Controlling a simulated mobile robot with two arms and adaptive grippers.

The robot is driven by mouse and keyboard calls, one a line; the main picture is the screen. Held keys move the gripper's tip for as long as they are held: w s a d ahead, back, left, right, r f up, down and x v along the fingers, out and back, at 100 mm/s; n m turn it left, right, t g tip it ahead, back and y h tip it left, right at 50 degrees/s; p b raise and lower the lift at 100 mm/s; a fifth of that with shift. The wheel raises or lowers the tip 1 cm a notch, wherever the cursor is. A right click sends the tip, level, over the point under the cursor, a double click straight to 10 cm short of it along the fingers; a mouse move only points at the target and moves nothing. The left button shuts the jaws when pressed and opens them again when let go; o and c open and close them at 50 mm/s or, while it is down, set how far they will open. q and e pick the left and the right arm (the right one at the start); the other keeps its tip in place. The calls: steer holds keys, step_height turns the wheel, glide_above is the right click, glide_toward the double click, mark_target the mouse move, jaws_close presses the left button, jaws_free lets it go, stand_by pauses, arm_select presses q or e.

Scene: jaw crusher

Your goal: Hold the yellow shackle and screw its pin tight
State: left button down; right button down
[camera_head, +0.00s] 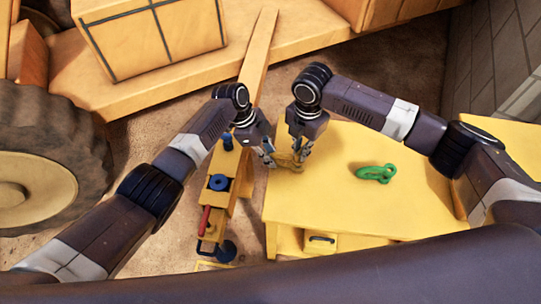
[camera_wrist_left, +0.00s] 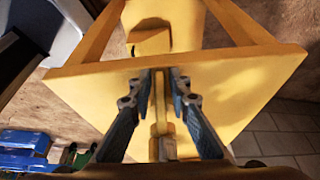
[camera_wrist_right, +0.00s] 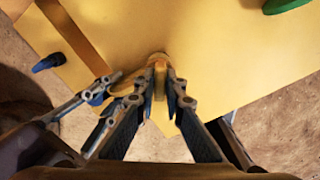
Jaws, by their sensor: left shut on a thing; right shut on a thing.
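The yellow shackle (camera_head: 289,163) is at the left edge of the yellow table, between my two grippers. My left gripper (camera_head: 271,160) is at its left side, shut on it. In the left wrist view its fingers (camera_wrist_left: 163,78) stand close on either side of a narrow yellow part (camera_wrist_left: 160,92). My right gripper (camera_head: 299,160) comes from above on the right side, also shut. In the right wrist view its fingertips (camera_wrist_right: 161,78) hold a small rounded yellow part (camera_wrist_right: 158,62). The fingers hide much of the shackle. I cannot tell the pin from the bow, or how deep the pin sits.
A green shackle (camera_head: 375,173) lies on the yellow table (camera_head: 340,205), right of the grippers. A narrow yellow rack (camera_head: 235,197) with blue and red tools stands left of the table. A large wheel (camera_head: 45,165) is at far left. The table's right part is clear.

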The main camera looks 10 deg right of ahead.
stand_by(0.5)
steer(key=m, duration=0.4)
steer(key=shift+m, duration=0.4)
steer(key=m, duration=0.4)
steer(key=shift+s+f+m, duration=0.1)
steer(key=shift+f+m, duration=0.05)
steer(key=shift+m, duration=0.25)
steer(key=shift+m, duration=0.4)
arm_select(q)
steer(key=shift+r, duration=0.1)
arm_select(e)
steer(key=m, duration=0.4)
steer(key=shift+s+f, duration=0.1)
